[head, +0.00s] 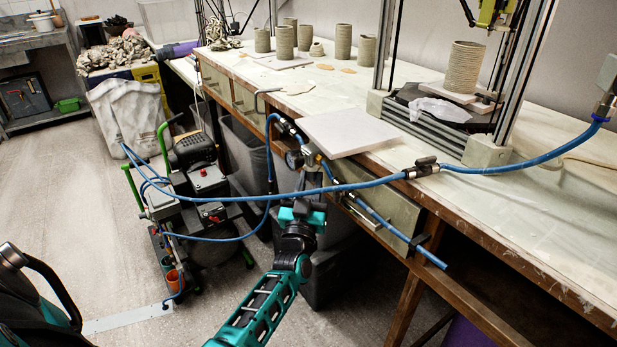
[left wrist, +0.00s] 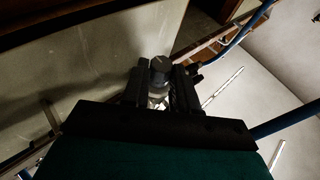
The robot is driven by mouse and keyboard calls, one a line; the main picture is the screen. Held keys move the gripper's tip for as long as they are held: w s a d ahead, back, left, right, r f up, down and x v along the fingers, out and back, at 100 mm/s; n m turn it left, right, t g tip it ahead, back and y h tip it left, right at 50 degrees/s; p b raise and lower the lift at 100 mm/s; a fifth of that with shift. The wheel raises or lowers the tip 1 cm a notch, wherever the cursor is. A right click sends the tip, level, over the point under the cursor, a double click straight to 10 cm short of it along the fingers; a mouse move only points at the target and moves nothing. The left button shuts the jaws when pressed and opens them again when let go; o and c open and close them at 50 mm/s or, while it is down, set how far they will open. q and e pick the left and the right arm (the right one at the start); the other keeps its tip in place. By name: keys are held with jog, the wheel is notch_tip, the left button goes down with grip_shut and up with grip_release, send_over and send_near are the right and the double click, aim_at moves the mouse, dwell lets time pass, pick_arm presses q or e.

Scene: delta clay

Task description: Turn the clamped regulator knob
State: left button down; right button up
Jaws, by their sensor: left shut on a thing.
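The regulator (head: 310,154) is clamped at the front edge of the workbench, with a round pressure gauge (head: 294,159) at its left and blue hoses running to it. My left gripper (head: 306,192) reaches up from below, right under the regulator. In the left wrist view its two black fingers (left wrist: 160,84) stand on either side of a grey, round-topped knob (left wrist: 160,66) and are shut on it. In the head view the gripper and hose hide most of the knob. The knob's angle is unclear. My right gripper is out of view.
A blue hose (head: 355,187) sags across the view in front of the regulator. A white board (head: 348,133) lies on the workbench (head: 520,208) above. A compressor cart (head: 205,180) stands left, and a grey bin (head: 325,265) is under the bench. Open floor lies at lower left.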

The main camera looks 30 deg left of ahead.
pick_arm(q)
jog(key=shift+d+n+y, duration=0.1)
jog(key=shift+n+y, duration=0.3)
jog(key=shift+y, duration=0.4)
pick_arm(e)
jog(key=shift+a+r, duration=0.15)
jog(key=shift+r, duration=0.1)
pick_arm(q)
jog(key=c, duration=0.9)
grip_release()
jog(key=shift+g, duration=0.3)
